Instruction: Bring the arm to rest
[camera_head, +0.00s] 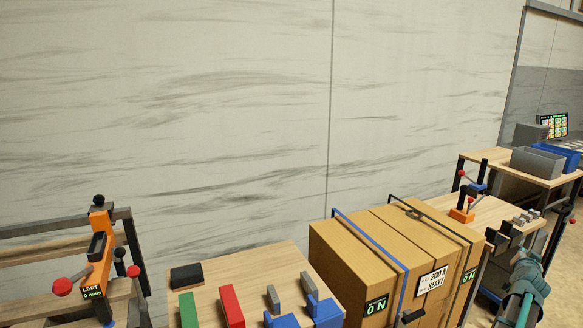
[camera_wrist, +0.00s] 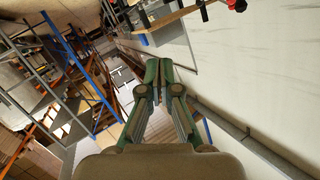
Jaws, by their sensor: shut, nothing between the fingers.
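My gripper (camera_wrist: 158,68) shows in the middle of the wrist view, its two green fingers together at the tips. It is shut and holds nothing. It points into open space above the floor, apart from the bench and the shelving. In the head view a teal part of my arm (camera_head: 526,286) shows at the lower right, beside the right end of the wooden bench. I cannot make out the fingertips there.
A large strapped cardboard box (camera_head: 350,262) marked heavy stands right of a wooden table (camera_head: 245,262) with coloured blocks. An orange clamp stand (camera_head: 99,255) is at the left. Grey bin (camera_head: 537,162) stands on the far bench. Tall shelving (camera_wrist: 85,75) fills the wrist view's left.

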